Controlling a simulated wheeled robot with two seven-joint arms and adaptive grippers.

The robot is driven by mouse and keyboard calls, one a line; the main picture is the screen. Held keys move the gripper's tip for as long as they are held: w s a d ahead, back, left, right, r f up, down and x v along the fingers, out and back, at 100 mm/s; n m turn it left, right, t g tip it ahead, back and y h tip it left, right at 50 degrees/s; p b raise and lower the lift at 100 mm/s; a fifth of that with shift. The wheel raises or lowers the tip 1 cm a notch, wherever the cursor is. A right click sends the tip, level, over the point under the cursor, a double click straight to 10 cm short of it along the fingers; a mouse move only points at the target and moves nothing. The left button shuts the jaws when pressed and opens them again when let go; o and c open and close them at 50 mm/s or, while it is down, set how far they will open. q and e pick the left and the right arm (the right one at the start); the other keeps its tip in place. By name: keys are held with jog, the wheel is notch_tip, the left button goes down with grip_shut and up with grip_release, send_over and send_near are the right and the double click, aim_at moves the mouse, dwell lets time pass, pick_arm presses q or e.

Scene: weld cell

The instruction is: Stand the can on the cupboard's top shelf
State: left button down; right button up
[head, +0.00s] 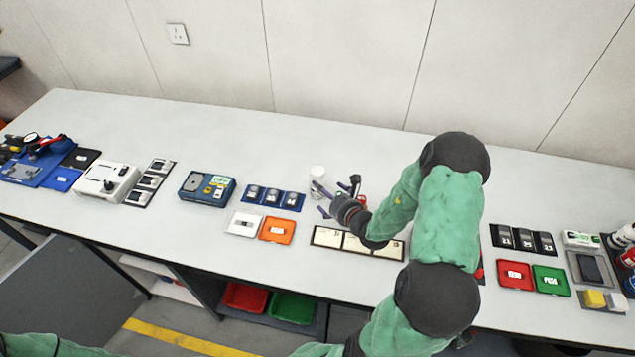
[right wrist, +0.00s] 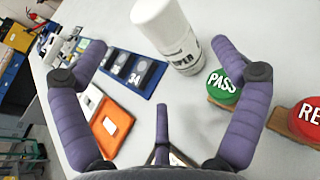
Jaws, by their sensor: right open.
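The white can (right wrist: 165,30), with dark lettering partly readable on its label, stands upright on the bench. In the head view it (head: 317,173) is at mid-bench, just beyond the fingers. My right gripper (head: 337,193) is open and empty, low over the bench beside the can. In the right wrist view its purple fingers (right wrist: 160,65) are spread wide, with the can ahead between the fingertips and apart from them. My left gripper is out of view. I cannot make out the cupboard or its top shelf in either view.
Near the can are a blue tray with round items (head: 273,197), an orange tray (head: 277,230) and a white tray (head: 243,224). Green PASS (right wrist: 222,86) and red (right wrist: 312,118) buttons stand right of the can in the wrist view. Bare bench (head: 240,130) lies behind.

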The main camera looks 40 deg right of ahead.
jog(key=shift+d+b+x, duration=0.2)
jog(key=shift+b+x, duration=0.4)
jog(key=shift+x, duration=2.55)
jog(key=c, duration=1.5)
